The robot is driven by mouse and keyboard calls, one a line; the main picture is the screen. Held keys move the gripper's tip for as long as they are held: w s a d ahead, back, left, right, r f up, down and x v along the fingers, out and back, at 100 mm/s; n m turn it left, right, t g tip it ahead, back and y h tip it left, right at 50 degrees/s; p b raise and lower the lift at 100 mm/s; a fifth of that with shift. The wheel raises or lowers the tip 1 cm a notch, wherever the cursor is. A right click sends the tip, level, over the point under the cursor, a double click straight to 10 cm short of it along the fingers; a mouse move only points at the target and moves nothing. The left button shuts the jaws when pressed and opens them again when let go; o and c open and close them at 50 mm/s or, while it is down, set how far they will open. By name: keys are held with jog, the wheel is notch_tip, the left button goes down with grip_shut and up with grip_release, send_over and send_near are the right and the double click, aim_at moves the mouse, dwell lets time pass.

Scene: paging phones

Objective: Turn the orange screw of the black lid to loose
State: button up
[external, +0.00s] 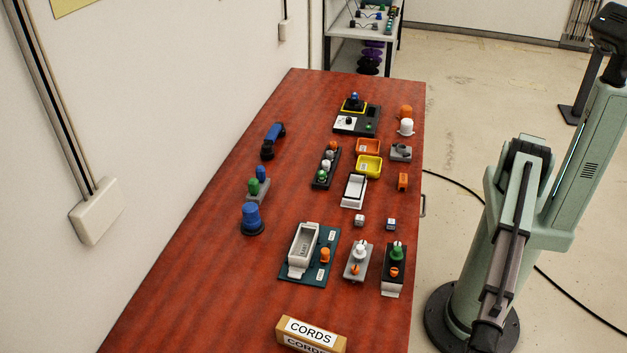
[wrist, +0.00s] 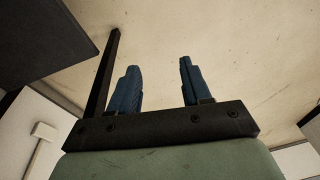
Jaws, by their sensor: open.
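A black box with a black lid (external: 391,283) stands near the right edge of the red table. The screw's turn position is too small to tell. My gripper (wrist: 157,85) shows in the wrist view with two blue fingers apart and nothing between them. It is away from the black box, which is not in the wrist view. I cannot make out the fingers in the external view.
A grey box (external: 350,276) with a similar orange screw stands just left of the black one. A teal board (external: 290,270) with a white holder is further left. The cords sign (external: 312,335) stands at the front. Two small dice-like cubes (external: 391,224) lie beyond.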

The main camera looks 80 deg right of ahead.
jog(key=w+d+r+m, duration=0.2)
jog(key=w+d+r, duration=0.1)
jog(key=r, duration=0.4)
jog(key=w+d+r+m, duration=0.2)
jog(key=w+d+r, duration=0.15)
jog(key=r, duration=0.25)
notch_tip(320, 180, up, 29)
jog(key=n+h, duration=0.2)
send_over(395, 269)
jog(key=shift+t, duration=0.4)
notch_tip(395, 269, down, 13)
jog(key=shift+a+f, duration=0.1)
jog(key=shift+c, duration=0.4)
grip_shut()
